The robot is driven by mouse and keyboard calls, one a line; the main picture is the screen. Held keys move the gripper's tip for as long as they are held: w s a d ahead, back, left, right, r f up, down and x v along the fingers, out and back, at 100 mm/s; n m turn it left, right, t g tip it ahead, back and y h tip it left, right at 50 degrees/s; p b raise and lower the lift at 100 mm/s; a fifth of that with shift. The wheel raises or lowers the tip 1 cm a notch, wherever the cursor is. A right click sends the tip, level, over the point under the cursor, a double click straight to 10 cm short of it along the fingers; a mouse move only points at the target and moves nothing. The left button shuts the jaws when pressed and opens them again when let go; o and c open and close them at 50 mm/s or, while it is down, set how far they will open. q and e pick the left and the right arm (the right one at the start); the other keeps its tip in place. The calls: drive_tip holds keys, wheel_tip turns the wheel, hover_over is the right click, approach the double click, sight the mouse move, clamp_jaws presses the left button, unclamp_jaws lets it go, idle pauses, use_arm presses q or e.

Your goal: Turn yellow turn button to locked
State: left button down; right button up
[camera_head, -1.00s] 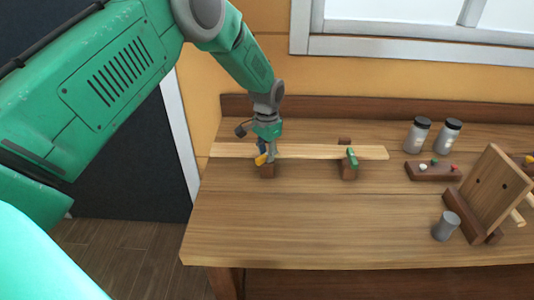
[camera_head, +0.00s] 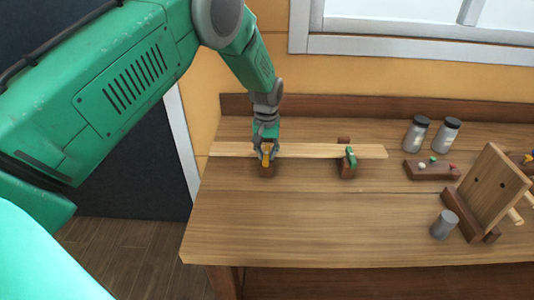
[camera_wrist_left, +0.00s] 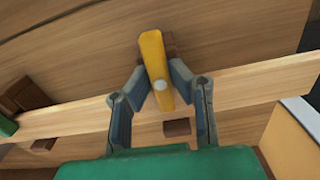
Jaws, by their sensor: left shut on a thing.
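The yellow turn button (camera_head: 267,157) sits on a small wooden block (camera_head: 267,171) at the left part of a long pale plank (camera_head: 310,151). In the left wrist view the yellow turn button (camera_wrist_left: 153,55) lies crosswise to the plank, with a round grey pivot on it. My left gripper (camera_head: 267,155) reaches down from above and is shut on the yellow button; in the wrist view its fingers (camera_wrist_left: 158,84) stand on either side of it. My right gripper is in neither view.
A green turn button (camera_head: 352,157) sits on a second block further right along the plank. Two jars (camera_head: 417,134), a peg block (camera_head: 432,170), a grey cylinder (camera_head: 446,225) and a leaning board (camera_head: 494,190) stand at the right. The bench front (camera_head: 310,220) is clear.

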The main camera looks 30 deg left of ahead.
sight(266, 152)
use_arm(q)
drive_tip(key=shift+w+a+r+n, duration=0.1)
drive_tip(key=shift+w+r+n, duration=0.2)
drive_tip(key=shift+w+n, duration=0.1)
drive_tip(key=c, duration=1.5)
unclamp_jaws()
drive_tip(key=shift+s+f, duration=0.1)
drive_tip(key=shift+f, duration=0.1)
wheel_tip(266, 152, up, 12)
drive_tip(key=shift+f, duration=0.1)
